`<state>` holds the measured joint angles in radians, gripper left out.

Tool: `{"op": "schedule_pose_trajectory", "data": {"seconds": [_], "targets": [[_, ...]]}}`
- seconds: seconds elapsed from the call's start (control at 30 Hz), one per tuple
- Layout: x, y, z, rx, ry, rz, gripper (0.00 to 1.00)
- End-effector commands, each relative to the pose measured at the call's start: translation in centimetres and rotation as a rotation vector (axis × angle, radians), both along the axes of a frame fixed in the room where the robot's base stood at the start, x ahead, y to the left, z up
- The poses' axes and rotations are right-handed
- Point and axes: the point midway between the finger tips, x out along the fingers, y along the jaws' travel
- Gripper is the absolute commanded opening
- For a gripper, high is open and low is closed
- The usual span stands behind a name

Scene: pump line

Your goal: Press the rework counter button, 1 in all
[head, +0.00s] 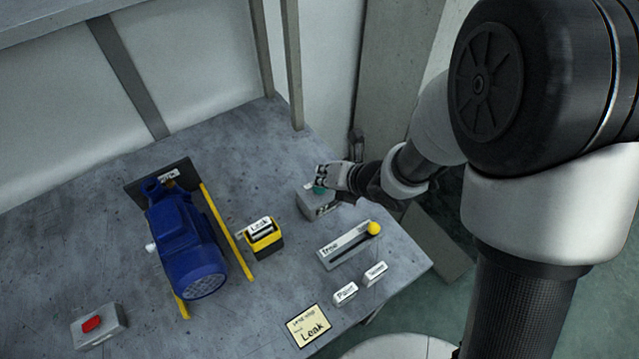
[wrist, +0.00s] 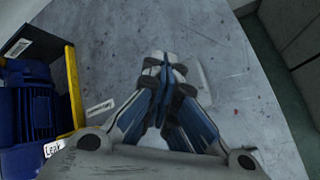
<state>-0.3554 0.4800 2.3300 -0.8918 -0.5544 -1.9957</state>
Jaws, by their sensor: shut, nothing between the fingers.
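A grey box (head: 317,206) with a green button (head: 319,189) on top stands near the table's far right edge. I cannot read its label in the head view. My gripper (head: 324,173) is shut and empty, its fingertips at the green button and partly covering it. I cannot tell whether they touch it. In the wrist view the shut fingers (wrist: 165,68) point down over the box, and they hide the button and most of the box. A second grey box (head: 99,327) with a red button (head: 92,323) stands at the table's front left.
A blue pump (head: 183,240) lies between yellow rails (head: 226,231). A yellow-black stamp (head: 263,240) marked Leak, a slider (head: 347,246) with a yellow knob (head: 373,228), two small white label blocks (head: 345,293) and a Leak card (head: 308,326) are nearby. A post (head: 291,65) rises behind.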

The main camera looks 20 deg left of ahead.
Motion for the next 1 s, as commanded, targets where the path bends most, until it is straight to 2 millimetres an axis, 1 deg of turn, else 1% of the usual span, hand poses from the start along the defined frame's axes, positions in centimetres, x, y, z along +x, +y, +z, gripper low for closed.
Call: {"op": "schedule_pose_trajectory", "data": {"seconds": [0.37, 0.7, 1.0], "targets": [[-0.1, 0.0, 0.0, -0.001, 0.002, 0.001, 0.00], [-0.1, 0.0, 1.9, 0.000, 0.001, 0.001, 0.00], [0.0, 0.0, 2.0, 0.000, 0.001, 0.001, 0.00]]}}
